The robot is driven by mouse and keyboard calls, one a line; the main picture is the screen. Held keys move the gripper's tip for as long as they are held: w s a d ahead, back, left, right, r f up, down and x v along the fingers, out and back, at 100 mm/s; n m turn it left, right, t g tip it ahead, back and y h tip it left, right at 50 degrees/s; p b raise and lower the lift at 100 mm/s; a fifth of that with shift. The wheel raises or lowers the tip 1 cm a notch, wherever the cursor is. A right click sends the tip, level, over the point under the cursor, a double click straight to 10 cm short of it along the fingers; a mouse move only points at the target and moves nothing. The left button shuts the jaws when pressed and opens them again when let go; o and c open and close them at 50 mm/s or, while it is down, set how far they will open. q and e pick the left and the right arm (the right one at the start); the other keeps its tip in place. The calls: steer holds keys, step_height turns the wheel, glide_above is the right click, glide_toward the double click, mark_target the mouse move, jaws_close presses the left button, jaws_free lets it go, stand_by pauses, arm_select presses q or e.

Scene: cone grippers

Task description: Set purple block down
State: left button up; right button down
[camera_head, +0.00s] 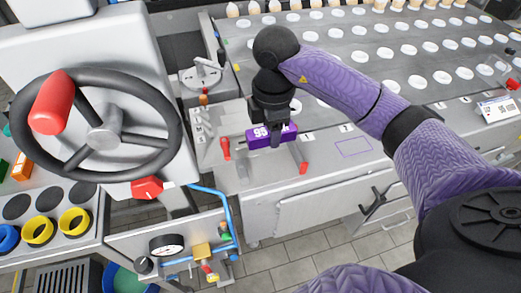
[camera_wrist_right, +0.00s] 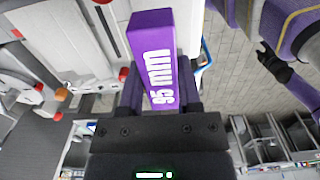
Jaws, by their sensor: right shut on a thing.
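The purple block (camera_head: 287,133) is a long bar with white "95 mm" lettering. In the right wrist view the block (camera_wrist_right: 151,38) lies lengthwise between the fingers, its far end sticking out beyond them. My right gripper (camera_head: 274,140) is shut on it from above, over the grey machine ledge. I cannot tell whether the block touches the ledge. A thin purple rectangle outline (camera_head: 354,148) is marked on the ledge, to the right of the block and apart from it.
A red-tipped lever (camera_head: 225,149) stands left of the block and another red handle (camera_head: 303,168) right of it. A steering wheel (camera_head: 98,138) is at the left. A plate with rows of white discs (camera_head: 409,50) lies behind. The outlined area is clear.

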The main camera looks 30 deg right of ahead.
mark_target(271, 168)
steer(key=f, duration=0.3)
steer(key=f+b, duration=0.1)
steer(key=f, duration=0.2)
steer(key=f+b, duration=0.1)
steer(key=f, duration=0.2)
steer(key=shift+s, duration=0.3)
arm_select(q)
steer(key=shift+s+a+f, duration=0.1)
steer(key=shift+s+f, duration=0.15)
steer(key=shift+f, duration=0.4)
steer(key=shift+s+f, duration=0.25)
steer(key=shift+f, duration=0.35)
arm_select(e)
steer(key=shift+c, duration=1.4)
jaws_free()
step_height(271, 168, up, 12)
steer(key=p, duration=0.3)
arm_select(q)
steer(key=r, duration=0.3)
steer(key=shift+w+r, duration=0.1)
steer(key=shift+w, duration=0.1)
arm_select(e)
steer(key=shift+r, duration=0.15)
